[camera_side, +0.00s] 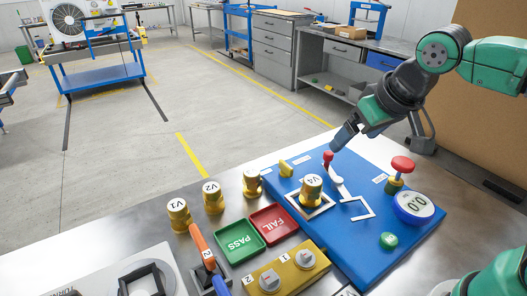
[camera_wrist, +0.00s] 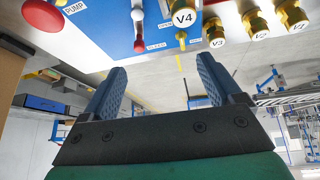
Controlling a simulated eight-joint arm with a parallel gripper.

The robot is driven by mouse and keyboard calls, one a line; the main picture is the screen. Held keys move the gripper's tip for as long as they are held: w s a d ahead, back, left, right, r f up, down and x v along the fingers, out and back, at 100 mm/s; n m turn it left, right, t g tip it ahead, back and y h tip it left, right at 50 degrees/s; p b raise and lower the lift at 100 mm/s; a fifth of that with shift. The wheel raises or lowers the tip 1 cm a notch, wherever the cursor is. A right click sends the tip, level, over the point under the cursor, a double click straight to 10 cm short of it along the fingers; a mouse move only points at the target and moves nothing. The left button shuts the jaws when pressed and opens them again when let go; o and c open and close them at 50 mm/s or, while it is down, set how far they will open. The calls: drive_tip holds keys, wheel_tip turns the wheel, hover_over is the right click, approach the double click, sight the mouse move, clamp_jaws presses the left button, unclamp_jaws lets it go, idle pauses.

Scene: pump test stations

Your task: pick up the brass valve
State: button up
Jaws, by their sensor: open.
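Several brass valves with white lettered caps stand upright. V4 (camera_side: 311,192) is on the blue board inside a white square outline. V3 (camera_side: 252,184), V2 (camera_side: 213,199) and V1 (camera_side: 179,216) stand in a row on the metal bench. In the wrist view, V4 (camera_wrist: 183,17) is at the top, with V3 (camera_wrist: 214,32), V2 (camera_wrist: 252,24) and V1 (camera_wrist: 292,16) to its right. My gripper (camera_side: 338,143) is above the board's far edge, near the red-knobbed lever. Its blue fingers (camera_wrist: 160,65) are apart with nothing between them.
The blue board (camera_side: 365,250) bears a red-knobbed lever (camera_side: 328,158), a yellow handle (camera_side: 286,168), a red pump knob (camera_side: 402,165), a gauge reading 0.0 (camera_side: 414,206) and a green button (camera_side: 389,240). Green PASS (camera_side: 240,240) and red FAIL (camera_side: 273,224) trays sit left of it.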

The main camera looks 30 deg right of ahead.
drive_tip(key=w+m+g+h, duration=0.1)
drive_tip(key=m+h, duration=0.1)
drive_tip(key=m+g+h, duration=0.1)
drive_tip(key=m+h, duration=0.9)
drive_tip(key=m, duration=0.2)
hover_over(310, 183)
drive_tip(key=a, duration=0.3)
drive_tip(key=f, duration=1)
drive_tip(key=shift+s+d, duration=0.25)
drive_tip(key=shift+s, duration=0.05)
drive_tip(key=shift+f, duration=0.35)
drive_tip(key=shift+d+f, duration=0.25)
drive_tip(key=shift+d, duration=0.05)
drive_tip(key=x, duration=0.5)
